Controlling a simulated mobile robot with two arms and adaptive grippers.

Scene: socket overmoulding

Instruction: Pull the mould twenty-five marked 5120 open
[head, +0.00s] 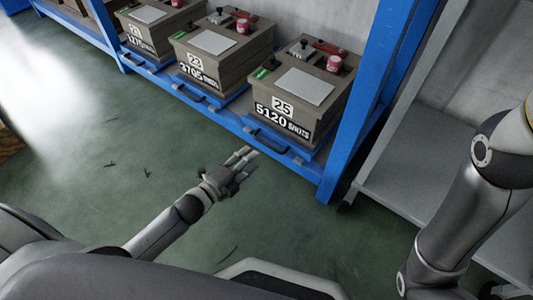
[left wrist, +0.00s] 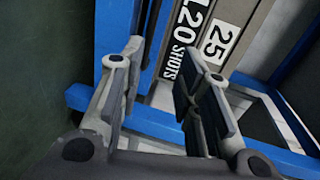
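The mould 25 marked 5120 (head: 300,95) is a grey-brown block with a white top plate and a red-and-white cap. It sits on a blue sliding tray at the right end of the low rack. A dark handle (head: 268,140) is on the tray's front. My left gripper (head: 250,155) is open just in front of this handle, low over the floor. In the left wrist view, my left gripper (left wrist: 162,62) has its fingers apart, with the mould's label (left wrist: 215,42) beyond them. Whether the handle lies between the fingers is unclear. My right gripper is out of view.
Mould 23 marked 3705 (head: 212,55) and mould 21 (head: 148,28) stand to the left on the rack. A blue upright (head: 368,100) rises right of mould 25, with a grey shelf unit (head: 400,180) beyond.

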